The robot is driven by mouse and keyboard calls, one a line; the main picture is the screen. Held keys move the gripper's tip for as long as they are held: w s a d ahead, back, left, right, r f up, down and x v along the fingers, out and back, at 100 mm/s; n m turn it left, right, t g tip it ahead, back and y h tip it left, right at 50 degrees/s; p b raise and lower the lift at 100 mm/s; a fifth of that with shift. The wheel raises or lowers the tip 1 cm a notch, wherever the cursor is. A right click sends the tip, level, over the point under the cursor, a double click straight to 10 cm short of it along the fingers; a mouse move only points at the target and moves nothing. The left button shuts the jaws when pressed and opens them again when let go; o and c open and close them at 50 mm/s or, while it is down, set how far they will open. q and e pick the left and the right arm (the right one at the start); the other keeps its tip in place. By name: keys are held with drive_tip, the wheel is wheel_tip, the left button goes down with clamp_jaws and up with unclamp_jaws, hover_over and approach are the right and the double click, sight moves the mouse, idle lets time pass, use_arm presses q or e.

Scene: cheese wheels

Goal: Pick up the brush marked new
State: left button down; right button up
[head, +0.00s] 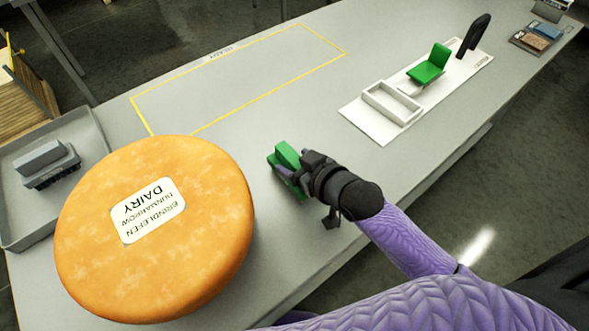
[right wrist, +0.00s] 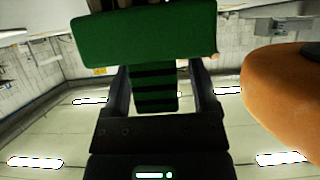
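A green brush (head: 287,154) is at my right gripper (head: 292,170), near the middle of the bench. In the right wrist view its broad green block (right wrist: 145,38) fills the top, and a dark-striped green part (right wrist: 155,90) lies between my two spread fingers. A strip of background shows between that part and the right-hand finger. I cannot tell whether the brush rests on the bench. A second green brush (head: 430,62) stands on a white mat at the back right. A grey brush (head: 45,160) sits in a tray at the left. No "new" marking is readable. My left gripper is out of view.
A large orange cheese wheel (head: 215,225) stands left of my right gripper and also shows in the right wrist view (right wrist: 285,95). A grey tray (head: 85,130) is at the left. The white mat (head: 365,120) holds a white box. The yellow-outlined area (head: 240,75) is empty.

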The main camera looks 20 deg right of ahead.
clamp_jaws()
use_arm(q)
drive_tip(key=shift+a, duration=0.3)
